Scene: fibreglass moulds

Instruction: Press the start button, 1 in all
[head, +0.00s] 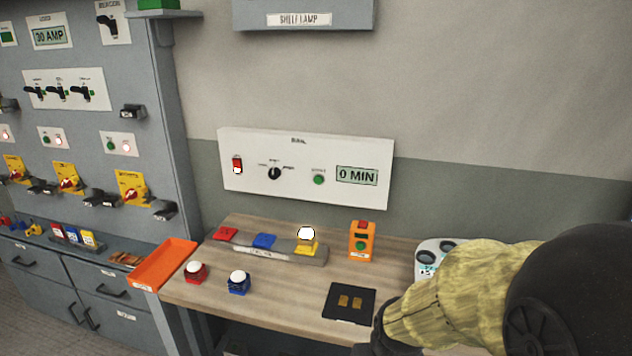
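A white wall panel (228,182) above the bench carries a small round green button (319,180) with a tiny label above it that I cannot read. I cannot read which button is marked start. My arm enters at the lower right in a yellowish sleeve. The dark end of my gripper (376,338) shows at the bottom edge, below and right of the panel and apart from both buttons. Its fingers are not clearly visible.
The panel also has a lit red rocker switch (238,166), a black knob (274,173) and a display (357,175) reading 0 MIN. The wooden bench (285,300) holds a grey coloured-pad strip, capped red and blue pieces, an orange tray (163,265) and a black plate (350,318).

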